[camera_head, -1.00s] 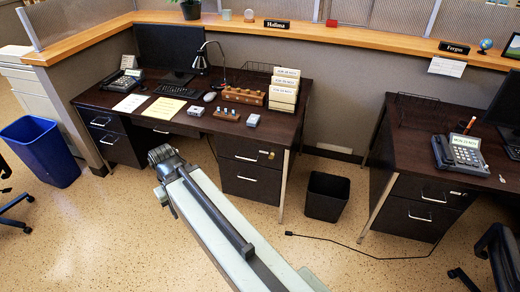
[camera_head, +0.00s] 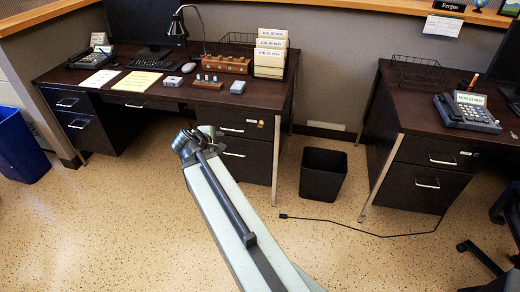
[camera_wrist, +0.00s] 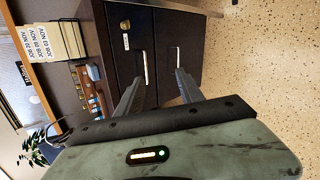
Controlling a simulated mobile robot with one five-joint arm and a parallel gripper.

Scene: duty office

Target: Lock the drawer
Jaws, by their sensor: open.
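The left desk's right pedestal has a dark upper drawer (camera_head: 232,122), which looks shut, with a white label beside a small brass lock (camera_head: 261,124) near its right end. In the wrist view, turned on its side, the lock (camera_wrist: 125,25) shows at the top, above the upper drawer's handle (camera_wrist: 145,69). Whether a key is in it is too small to tell. My gripper (camera_head: 194,138) is in front of the pedestal's left part, left of the lock. In the wrist view its two fingers (camera_wrist: 160,77) are apart and empty, pointing at the drawer fronts.
A lower drawer (camera_head: 245,160) is below. A black waste bin (camera_head: 323,174) stands right of the pedestal, with a cable on the floor beside it. The right desk (camera_head: 425,155), an office chair (camera_head: 500,235) and a blue bin (camera_head: 20,147) stand to the sides.

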